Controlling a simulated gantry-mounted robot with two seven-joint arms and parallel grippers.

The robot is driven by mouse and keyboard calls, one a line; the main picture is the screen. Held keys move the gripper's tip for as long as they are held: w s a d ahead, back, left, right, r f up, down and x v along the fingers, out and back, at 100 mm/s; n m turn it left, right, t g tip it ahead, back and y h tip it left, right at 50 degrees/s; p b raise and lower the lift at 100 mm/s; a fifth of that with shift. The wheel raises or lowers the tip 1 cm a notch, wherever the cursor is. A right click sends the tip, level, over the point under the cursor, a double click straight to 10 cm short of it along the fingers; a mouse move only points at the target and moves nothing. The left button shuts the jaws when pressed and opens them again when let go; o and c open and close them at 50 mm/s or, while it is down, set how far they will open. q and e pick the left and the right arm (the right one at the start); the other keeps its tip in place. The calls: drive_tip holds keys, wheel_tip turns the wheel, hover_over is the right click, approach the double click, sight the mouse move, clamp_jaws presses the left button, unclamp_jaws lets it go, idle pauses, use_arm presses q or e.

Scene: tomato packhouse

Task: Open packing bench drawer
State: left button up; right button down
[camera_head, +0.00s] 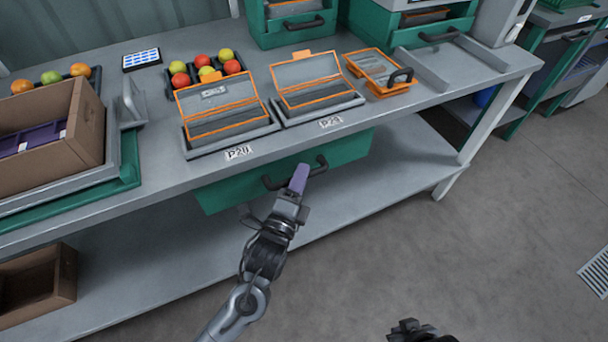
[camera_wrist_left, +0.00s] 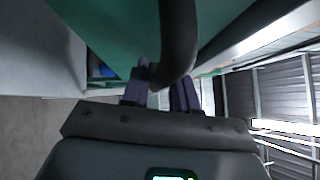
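The packing bench drawer (camera_head: 225,190) is a green box front under the grey bench top and looks closed. Its dark bow handle (camera_head: 268,184) stands out from the front. My left gripper (camera_head: 299,178) is at the right part of the handle, its purple fingers pointing at the drawer. In the left wrist view the dark handle (camera_wrist_left: 178,45) runs down between the two close-set fingers (camera_wrist_left: 160,92), and the gap is about as wide as the bar. It looks shut on the handle. My right gripper (camera_head: 408,330) is low in the head view, clear of the bench; its fingers are not clear.
The bench top (camera_head: 150,165) carries two orange-rimmed crates (camera_head: 225,112), an orange basket (camera_head: 380,72), a tray of tomatoes (camera_head: 205,68) and a cardboard box (camera_head: 85,140). A lower shelf (camera_head: 400,165) lies beneath the drawer. The floor (camera_head: 500,230) in front is clear.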

use_arm(q)
drive_tip(key=shift+w+a, duration=0.1)
use_arm(e)
drive_tip(key=shift+a, duration=0.25)
use_arm(q)
clamp_jaws()
use_arm(e)
drive_tip(key=shift+f, duration=0.1)
